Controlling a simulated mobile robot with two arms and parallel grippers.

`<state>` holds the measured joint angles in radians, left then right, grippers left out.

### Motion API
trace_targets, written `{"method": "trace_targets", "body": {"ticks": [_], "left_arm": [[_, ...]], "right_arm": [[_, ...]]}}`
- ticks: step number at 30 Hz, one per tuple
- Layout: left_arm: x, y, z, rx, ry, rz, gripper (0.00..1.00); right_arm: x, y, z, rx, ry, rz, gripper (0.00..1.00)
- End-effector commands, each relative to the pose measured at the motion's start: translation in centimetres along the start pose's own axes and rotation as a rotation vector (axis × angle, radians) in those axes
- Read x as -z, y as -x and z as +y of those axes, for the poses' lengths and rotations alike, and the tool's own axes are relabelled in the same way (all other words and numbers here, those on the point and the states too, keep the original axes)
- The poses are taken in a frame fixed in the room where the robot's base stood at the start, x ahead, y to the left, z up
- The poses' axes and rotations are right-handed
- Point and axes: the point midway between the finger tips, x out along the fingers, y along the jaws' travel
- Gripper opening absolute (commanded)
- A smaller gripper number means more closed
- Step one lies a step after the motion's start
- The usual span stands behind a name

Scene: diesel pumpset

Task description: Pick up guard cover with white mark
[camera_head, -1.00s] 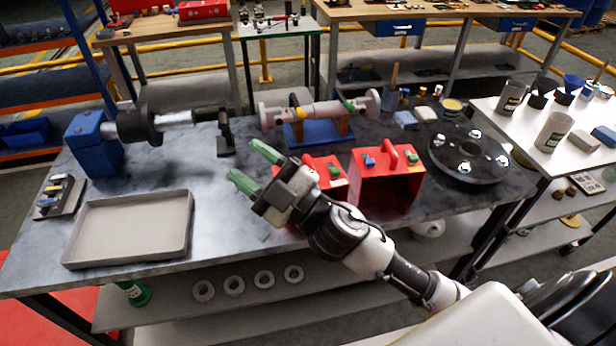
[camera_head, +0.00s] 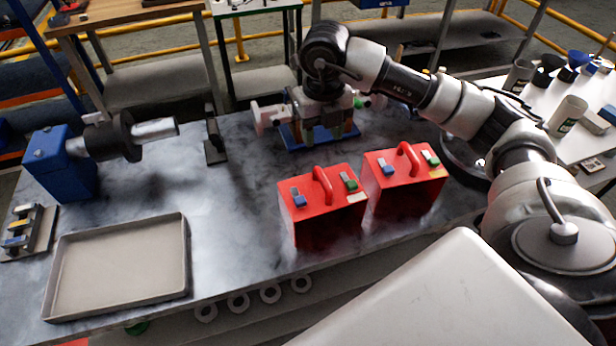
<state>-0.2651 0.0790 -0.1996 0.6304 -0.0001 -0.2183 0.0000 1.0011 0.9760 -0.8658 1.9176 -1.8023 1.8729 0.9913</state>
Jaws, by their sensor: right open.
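Two red guard covers with arched handles stand side by side on the grey workbench (camera_head: 235,210). The left guard cover (camera_head: 322,222) has a small pale, whitish mark on its top near the front right corner. The right guard cover (camera_head: 405,190) has a yellowish mark in that place. Both carry a blue and a green clip. My right gripper (camera_head: 328,137) points down behind the left cover, over the shaft on the blue stand (camera_head: 291,140). It is open and apart from both covers, and it hides the middle of the shaft. My left gripper is out of view.
An empty grey tray (camera_head: 118,312) lies at the front left. A blue motor block (camera_head: 58,165) with a dark coupling and a black upright bracket (camera_head: 214,145) stand behind it. My right arm partly hides a black disc (camera_head: 455,155). The bench between tray and covers is clear.

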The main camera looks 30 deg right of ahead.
Motion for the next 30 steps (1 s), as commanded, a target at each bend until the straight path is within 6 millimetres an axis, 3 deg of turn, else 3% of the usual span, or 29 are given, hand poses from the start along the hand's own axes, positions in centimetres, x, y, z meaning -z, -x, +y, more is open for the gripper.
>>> {"method": "trace_targets", "body": {"ticks": [6,11,14,21,30], "left_arm": [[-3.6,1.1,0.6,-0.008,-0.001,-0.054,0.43],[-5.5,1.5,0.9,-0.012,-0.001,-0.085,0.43],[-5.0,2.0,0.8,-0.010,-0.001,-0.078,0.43],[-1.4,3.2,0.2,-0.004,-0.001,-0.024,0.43],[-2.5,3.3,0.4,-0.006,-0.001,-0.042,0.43]], "right_arm": [[0.2,-3.5,0.1,0.000,0.002,0.007,0.49],[0.2,-4.8,0.2,-0.002,0.005,0.004,0.49],[0.3,-5.5,0.4,-0.002,0.005,0.006,0.49],[0.7,-9.1,0.9,-0.003,0.004,0.007,0.49],[0.7,-10.1,0.9,-0.004,0.006,0.003,0.49]]}}
